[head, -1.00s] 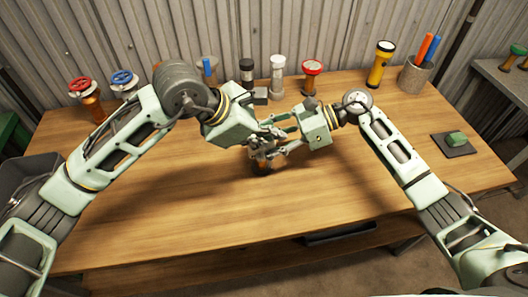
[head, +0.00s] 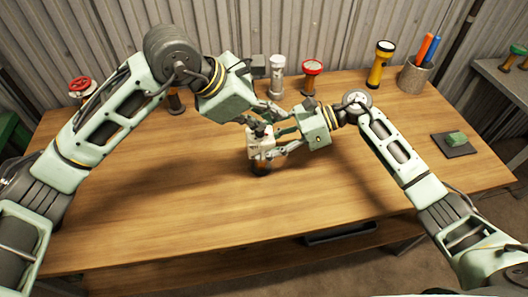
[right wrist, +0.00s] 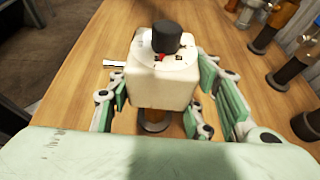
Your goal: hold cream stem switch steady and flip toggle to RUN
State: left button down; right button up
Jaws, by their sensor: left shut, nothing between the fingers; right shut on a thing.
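A small metal lever (right wrist: 115,63) sticks out on the left of the box. My right gripper (head: 272,146) is shut on the box, with its fingers (right wrist: 165,92) at either side. My left gripper (head: 266,116) is shut and empty, just above and behind the switch. It partly hides the top in the head view; I cannot tell if it touches.
Along the back stand a white-topped stem (head: 277,75), a red-topped stem (head: 312,78), a yellow torch (head: 380,63) and a pen cup (head: 414,75). A red valve wheel (head: 80,86) is at the back left. A green block (head: 456,139) lies on a dark pad. The front table is clear.

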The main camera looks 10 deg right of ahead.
jog(key=o, duration=1.6)
